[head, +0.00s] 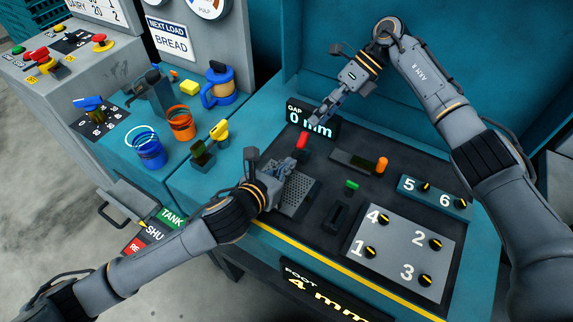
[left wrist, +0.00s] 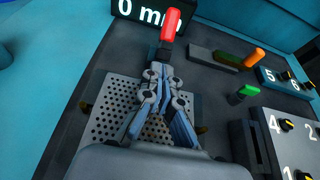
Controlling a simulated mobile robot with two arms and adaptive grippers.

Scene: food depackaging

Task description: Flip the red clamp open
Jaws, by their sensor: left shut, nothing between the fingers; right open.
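The red clamp (head: 302,140) stands up near the back of a perforated grey plate, below the "0 mm" gap display. In the left wrist view its red handle (left wrist: 171,24) points up and away, just beyond my fingertips. My left gripper (head: 287,166) is shut and empty over the perforated plate (head: 292,198), close in front of the clamp; its fingers also show in the left wrist view (left wrist: 163,78). I cannot tell if they touch the clamp's base. My right gripper (head: 318,124) is open, behind the clamp near the gap display (head: 312,119).
An orange-tipped lever (head: 382,164) and a green switch (head: 352,184) sit right of the plate. A numbered knob panel (head: 404,246) lies at front right. A yellow-handled lever (head: 219,131), an orange cup (head: 181,124) and a blue cup (head: 149,149) stand to the left.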

